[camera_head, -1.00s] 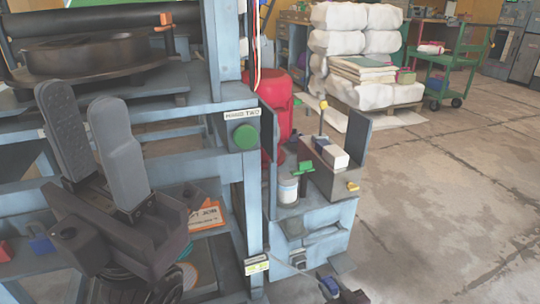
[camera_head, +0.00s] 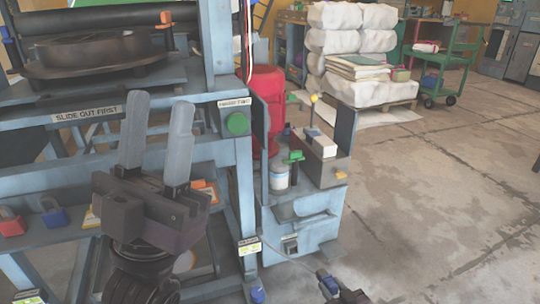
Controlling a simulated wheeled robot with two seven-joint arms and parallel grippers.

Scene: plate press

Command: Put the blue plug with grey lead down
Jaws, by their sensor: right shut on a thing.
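The blue plug (camera_head: 328,284) is low in the view, right of the press frame. Its thin grey lead (camera_head: 295,262) runs from it up and left towards the label on the frame's post. My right gripper (camera_head: 338,289) is shut on the plug; it is small and cut by the bottom edge, so its fingers are hard to make out. The plug is held in front of the pale blue cabinet, over the floor. My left gripper (camera_head: 161,103) is open and empty, fingers pointing up, in front of the press frame.
The press frame (camera_head: 240,190) fills the left, with a green button (camera_head: 237,123) on it. A red padlock (camera_head: 10,222) and a blue padlock (camera_head: 51,212) are on the lower left. The cabinet (camera_head: 318,232) carries a white canister (camera_head: 280,176). Concrete floor (camera_head: 440,210) is clear on the right.

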